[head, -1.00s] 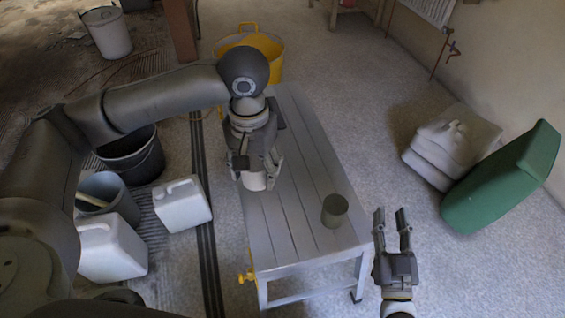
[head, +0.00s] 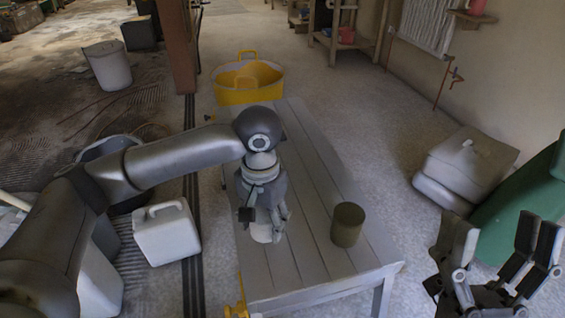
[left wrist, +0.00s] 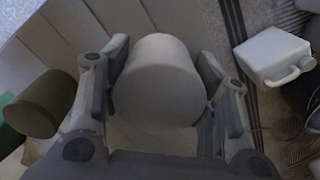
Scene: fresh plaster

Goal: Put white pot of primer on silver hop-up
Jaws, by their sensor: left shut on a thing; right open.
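The white pot of primer (head: 262,233) is a plain pale cylinder. My left gripper (head: 263,215) is shut on it, above the left part of the silver hop-up (head: 310,268), a grey slatted platform. In the left wrist view the pot (left wrist: 160,82) sits upright between the two fingers. I cannot tell whether its base touches the slats. My right gripper (head: 497,258) is open and empty, to the right of the hop-up.
A dark olive pot (head: 347,225) stands on the hop-up near its front right. A yellow tub (head: 248,85) is behind it. A white jerrycan (head: 167,233) stands on the floor to the left. Grey sacks (head: 468,165) and a green object (head: 520,205) are at right.

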